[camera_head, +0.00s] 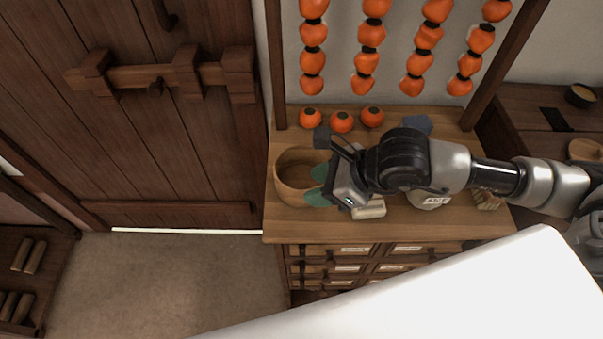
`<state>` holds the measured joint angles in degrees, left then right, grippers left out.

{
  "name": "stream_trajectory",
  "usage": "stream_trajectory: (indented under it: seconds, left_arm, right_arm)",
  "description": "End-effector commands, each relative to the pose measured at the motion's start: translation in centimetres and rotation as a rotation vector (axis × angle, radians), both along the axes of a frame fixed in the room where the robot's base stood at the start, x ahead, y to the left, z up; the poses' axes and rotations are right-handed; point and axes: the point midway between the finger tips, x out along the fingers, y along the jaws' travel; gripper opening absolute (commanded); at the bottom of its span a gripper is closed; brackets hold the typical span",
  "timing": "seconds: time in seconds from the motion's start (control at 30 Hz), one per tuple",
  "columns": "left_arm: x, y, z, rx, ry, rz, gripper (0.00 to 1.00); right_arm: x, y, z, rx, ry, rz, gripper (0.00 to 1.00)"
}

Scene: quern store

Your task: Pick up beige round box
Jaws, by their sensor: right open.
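A beige-brown round wooden box (294,197), open at the top, stands upright at the left end of the wooden cabinet top. It looks like the beige round box. My right gripper (319,186) reaches in from the right, with its teal fingertips apart at the box's right side. The fingertips overlap the right rim in the picture; I cannot tell whether they touch it. The gripper hides part of the box's right side. My left gripper is not in view.
Several orange persimmons (342,122) sit behind the box, with more hanging on strings above. A dark block (322,137) is close behind the gripper. A pale block (370,210) and a labelled pale container (432,202) lie under my right arm. A wooden door (150,130) stands left.

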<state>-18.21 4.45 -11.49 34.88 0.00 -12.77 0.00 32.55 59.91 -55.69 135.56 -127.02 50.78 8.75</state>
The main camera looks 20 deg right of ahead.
Motion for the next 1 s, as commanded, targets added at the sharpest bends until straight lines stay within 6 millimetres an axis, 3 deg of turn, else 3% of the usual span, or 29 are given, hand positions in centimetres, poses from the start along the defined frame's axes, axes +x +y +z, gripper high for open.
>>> stream_trajectory:
  seconds: [0.13,0.4,0.77,1.0]
  left_arm:
    - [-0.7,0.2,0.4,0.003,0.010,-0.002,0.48]
    - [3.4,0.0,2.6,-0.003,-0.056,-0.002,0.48]
    - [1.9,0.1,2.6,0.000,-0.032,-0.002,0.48]
    - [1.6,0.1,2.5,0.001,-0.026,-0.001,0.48]
  right_arm:
    - [0.4,0.7,-0.6,0.002,0.001,0.001,0.42]
    - [2.4,2.8,-3.0,0.002,0.002,0.000,0.42]
    - [2.9,3.5,-4.2,0.002,-0.001,0.000,0.42]
    - [2.9,3.5,-4.1,0.002,0.000,0.001,0.09]
